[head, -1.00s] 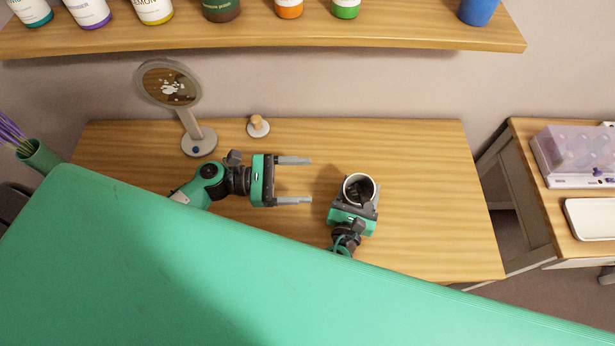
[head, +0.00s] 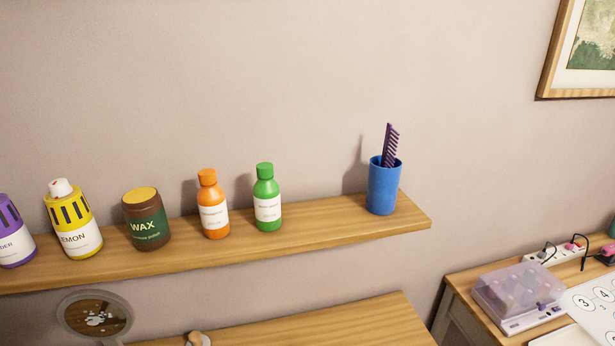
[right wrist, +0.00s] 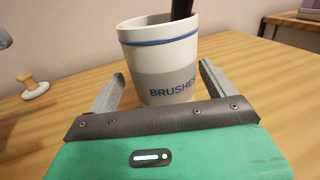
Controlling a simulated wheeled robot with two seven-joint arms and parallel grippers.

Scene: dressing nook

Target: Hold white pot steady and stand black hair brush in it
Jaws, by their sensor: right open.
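The white pot (right wrist: 162,65), with a blue band and the word BRUSHES, stands on the wooden table in the right wrist view. A black shaft, which looks like part of the black hair brush (right wrist: 182,9), sticks up out of it; its top is cut off by the frame and its lower part is hidden inside the pot. My right gripper (right wrist: 162,78) is open, with one finger on each side of the pot; I cannot tell whether they touch it. My left gripper is not in view. The head view shows neither the pot nor the brush.
A shelf (head: 310,232) holds several bottles, a wax jar (head: 147,220) and a blue cup (head: 383,188) with a purple comb (head: 390,146). Below are a round mirror (head: 95,332) and the table (head: 375,320). A wooden peg (right wrist: 28,82) stands left of the pot.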

